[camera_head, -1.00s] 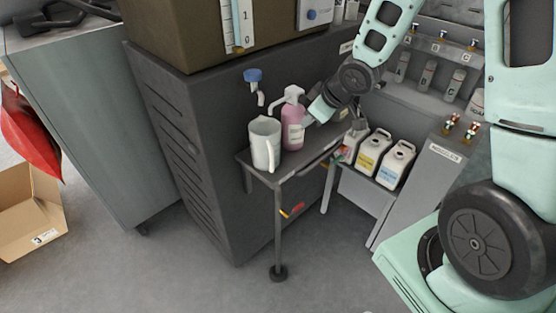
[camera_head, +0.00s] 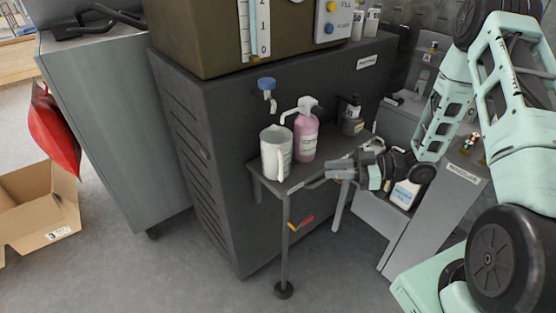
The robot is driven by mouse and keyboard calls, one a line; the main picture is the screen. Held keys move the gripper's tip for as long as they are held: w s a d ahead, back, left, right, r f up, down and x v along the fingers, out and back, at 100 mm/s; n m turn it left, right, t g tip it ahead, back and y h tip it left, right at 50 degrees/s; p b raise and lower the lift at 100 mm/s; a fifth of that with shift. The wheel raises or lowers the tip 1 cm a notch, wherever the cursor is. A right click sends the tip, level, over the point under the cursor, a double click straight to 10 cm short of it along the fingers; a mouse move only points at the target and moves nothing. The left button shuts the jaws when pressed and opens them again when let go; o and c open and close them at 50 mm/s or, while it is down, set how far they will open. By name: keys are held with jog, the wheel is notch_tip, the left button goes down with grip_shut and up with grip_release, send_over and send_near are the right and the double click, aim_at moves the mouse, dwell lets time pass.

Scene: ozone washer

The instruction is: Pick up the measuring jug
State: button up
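The measuring jug (camera_head: 275,155) is a pale, translucent upright jug on the left end of a small grey table (camera_head: 264,175). Its handle side faces right and toward me. My gripper (camera_head: 328,180) is to the right of the jug and lower in the picture, by the table's front edge. Its fingers point left toward the jug, apart from it. The fingers look spread with nothing between them.
A blue-handled tap (camera_head: 267,88) sticks out of the dark cabinet (camera_head: 222,130) above the jug. Open floor lies in front of the table.

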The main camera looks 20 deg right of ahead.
jog(key=s+y, duration=0.2)
jog(key=s, duration=0.1)
jog(key=p, duration=0.1)
send_near(274, 174)
jog(key=a+r, duration=0.3)
jog(key=a, duration=0.2)
jog(key=shift+n+g, duration=0.3)
jog(key=shift+s+a+p+x, duration=0.1)
jog(key=shift+s+p+x, duration=0.1)
jog(key=shift+x, duration=0.7)
jog(key=shift+s+a+p+x, duration=0.1)
jog(key=shift+s+p+x, duration=0.1)
jog(key=shift+x, duration=0.65)
jog(key=shift+s+a+p+x, duration=0.1)
jog(key=shift+s+p+x, duration=0.1)
jog(key=shift+x, duration=0.7)
jog(key=shift+d+r, duration=0.1)
jog(key=shift+r, duration=0.05)
grip_shut()
